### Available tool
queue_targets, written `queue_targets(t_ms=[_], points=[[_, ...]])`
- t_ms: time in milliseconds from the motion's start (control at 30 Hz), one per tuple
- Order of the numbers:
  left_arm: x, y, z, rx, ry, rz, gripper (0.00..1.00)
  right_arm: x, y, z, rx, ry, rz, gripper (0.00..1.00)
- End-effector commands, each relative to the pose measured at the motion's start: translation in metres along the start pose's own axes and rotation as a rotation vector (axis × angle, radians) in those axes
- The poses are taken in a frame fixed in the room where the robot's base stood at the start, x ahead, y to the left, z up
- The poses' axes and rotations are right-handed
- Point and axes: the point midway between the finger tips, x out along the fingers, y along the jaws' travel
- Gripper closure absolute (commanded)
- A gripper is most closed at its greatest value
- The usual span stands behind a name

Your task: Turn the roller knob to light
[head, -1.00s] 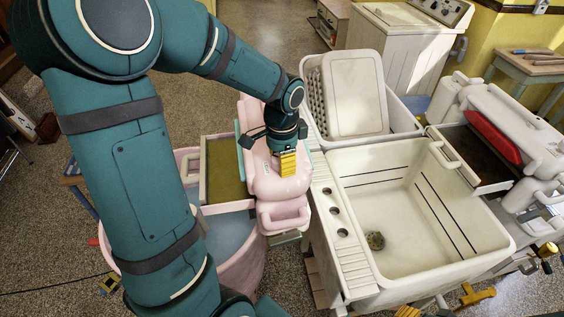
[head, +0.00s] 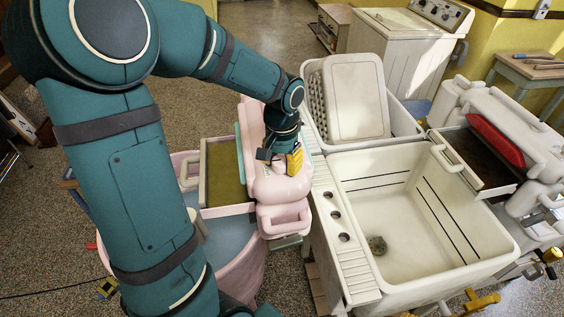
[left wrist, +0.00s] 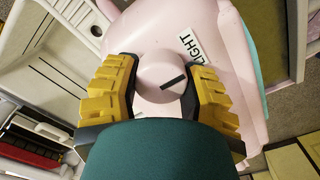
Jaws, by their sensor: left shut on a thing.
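The pink wringer head (head: 280,187) stands over the pink tub at the middle of the head view. In the left wrist view a round pink knob (left wrist: 162,78) with a dark pointer line sits on its top. My right gripper is not in view.
A cream double laundry sink (head: 490,232) stands right beside the wringer. A tray with a green-brown bottom (head: 226,172) adjoins the wringer's left side. A second white wringer with a red piece (head: 495,138) is at the far right. Open floor lies behind.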

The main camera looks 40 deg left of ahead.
Motion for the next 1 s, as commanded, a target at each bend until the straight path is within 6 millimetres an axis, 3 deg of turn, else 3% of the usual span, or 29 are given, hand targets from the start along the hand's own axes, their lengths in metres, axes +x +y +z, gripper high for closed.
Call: queue_targets(t_ms=[433,467,533,867,1000], points=[[0.001,0.000,0.001,-0.012,-0.003,0.001,0.92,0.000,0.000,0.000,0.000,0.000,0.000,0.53],[0.001,0.000,0.001,-0.012,-0.003,0.001,0.50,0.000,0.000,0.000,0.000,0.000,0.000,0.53],[0.001,0.000,0.001,-0.012,-0.003,0.001,0.26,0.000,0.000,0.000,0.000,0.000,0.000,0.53],[-0.001,0.000,0.000,-0.011,0.000,0.000,0.24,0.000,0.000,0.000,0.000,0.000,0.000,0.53],[-0.012,0.000,-0.001,-0.011,0.003,0.000,0.24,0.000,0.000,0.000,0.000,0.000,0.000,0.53]])
